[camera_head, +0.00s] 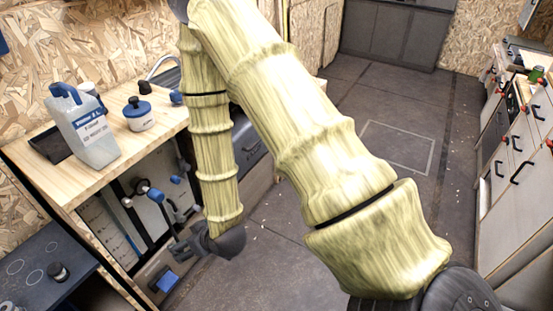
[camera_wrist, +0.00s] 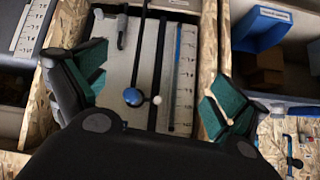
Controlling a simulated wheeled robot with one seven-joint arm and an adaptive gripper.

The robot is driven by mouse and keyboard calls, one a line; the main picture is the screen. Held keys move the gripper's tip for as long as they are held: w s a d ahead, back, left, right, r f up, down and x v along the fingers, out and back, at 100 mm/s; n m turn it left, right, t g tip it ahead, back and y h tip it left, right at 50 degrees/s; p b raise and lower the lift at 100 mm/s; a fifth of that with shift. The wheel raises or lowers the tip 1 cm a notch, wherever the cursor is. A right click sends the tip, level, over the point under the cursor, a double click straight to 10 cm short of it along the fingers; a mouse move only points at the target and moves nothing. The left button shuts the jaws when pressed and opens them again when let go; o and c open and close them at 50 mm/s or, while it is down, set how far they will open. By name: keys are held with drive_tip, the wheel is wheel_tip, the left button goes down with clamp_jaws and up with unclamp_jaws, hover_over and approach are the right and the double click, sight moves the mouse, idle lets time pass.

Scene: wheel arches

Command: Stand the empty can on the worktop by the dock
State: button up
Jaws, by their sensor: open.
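A pale translucent can (camera_head: 95,140) with a blue handle and cap and a blue-and-white label stands on the wooden worktop (camera_head: 125,165) in the head view. It is beside a flat dark tray (camera_head: 47,147), which may be the dock; I cannot tell for sure. I cannot make out any liquid level in the can. My gripper (camera_wrist: 163,95) is open with its green pads apart and nothing held between them. In the head view it is low in front of the cabinet below the worktop, apart from the can. The can does not show in the wrist view.
A squat white-and-blue bottle (camera_head: 138,114) and another container (camera_head: 90,90) stand near the can. The cabinet panel (camera_wrist: 145,60) with a scale and rods faces my gripper. A dark counter (camera_head: 35,270) is at lower left. The middle floor is open; a cluttered bench (camera_head: 520,130) stands right.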

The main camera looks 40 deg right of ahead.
drive_tip(key=s+d+f+g+h, duration=0.1)
drive_tip(key=s+d+f+g, duration=0.1)
drive_tip(key=s+f, duration=0.3)
drive_tip(key=s+d+f+m+g, duration=0.1)
drive_tip(key=s+d+f+g, duration=0.2)
drive_tip(key=s, duration=1)
drive_tip(key=s+d+f+m+g+h, duration=0.1)
drive_tip(key=s+d+f+g, duration=0.2)
drive_tip(key=s+f, duration=0.6)
drive_tip(key=shift+s+f+g+h, duration=0.2)
drive_tip(key=shift+s+g+h, duration=0.1)
drive_tip(key=shift+s+g, duration=0.25)
drive_tip(key=shift+d, duration=0.1)
wheel_tip(320, 180, up, 4)
drive_tip(key=p, duration=0.3)
drive_tip(key=shift+f+p, duration=0.2)
drive_tip(key=shift+p, duration=0.1)
